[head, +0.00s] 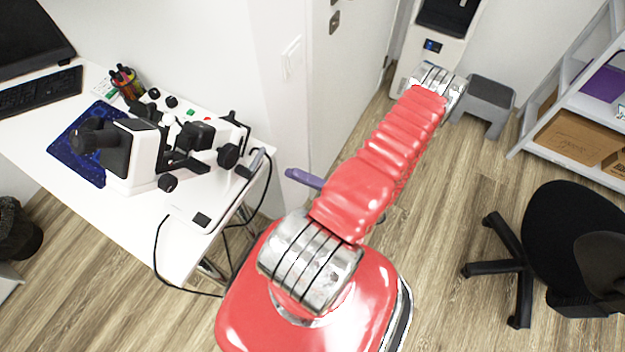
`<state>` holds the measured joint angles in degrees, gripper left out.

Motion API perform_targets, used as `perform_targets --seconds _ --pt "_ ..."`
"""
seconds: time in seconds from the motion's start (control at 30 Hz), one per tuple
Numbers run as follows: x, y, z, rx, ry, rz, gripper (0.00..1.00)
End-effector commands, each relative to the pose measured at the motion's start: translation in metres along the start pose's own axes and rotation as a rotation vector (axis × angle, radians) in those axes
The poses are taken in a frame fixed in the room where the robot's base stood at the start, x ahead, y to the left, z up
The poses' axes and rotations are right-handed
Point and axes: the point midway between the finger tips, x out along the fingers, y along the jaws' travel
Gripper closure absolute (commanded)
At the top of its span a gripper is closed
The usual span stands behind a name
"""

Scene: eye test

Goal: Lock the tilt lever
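I cannot make out a tilt lever with certainty. A black office chair (578,240) stands at the right edge, partly cut off, and no lever can be picked out on it. A purple bar (304,178) sticks out to the left from behind my red arm. Most of it is hidden, and I cannot tell what it belongs to.
The white desk (150,235) at left carries a keyboard (40,91), a pen holder (127,82) and a blue mat (75,148). Cables hang from it. A grey step stool (485,95) and a shelf with boxes (575,138) stand behind. Wooden floor (430,270) is clear before the chair.

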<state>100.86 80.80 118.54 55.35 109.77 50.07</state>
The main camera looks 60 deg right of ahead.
Motion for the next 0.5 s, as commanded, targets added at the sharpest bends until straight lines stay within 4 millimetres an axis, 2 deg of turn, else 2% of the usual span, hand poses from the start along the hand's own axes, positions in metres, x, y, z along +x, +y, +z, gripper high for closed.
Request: perform_targets --seconds 0.23,0.5 --pt "-0.031 0.000 0.000 -0.001 -0.002 -0.001 0.69" --pt "-0.040 0.000 0.000 0.000 -0.001 -0.001 0.69"
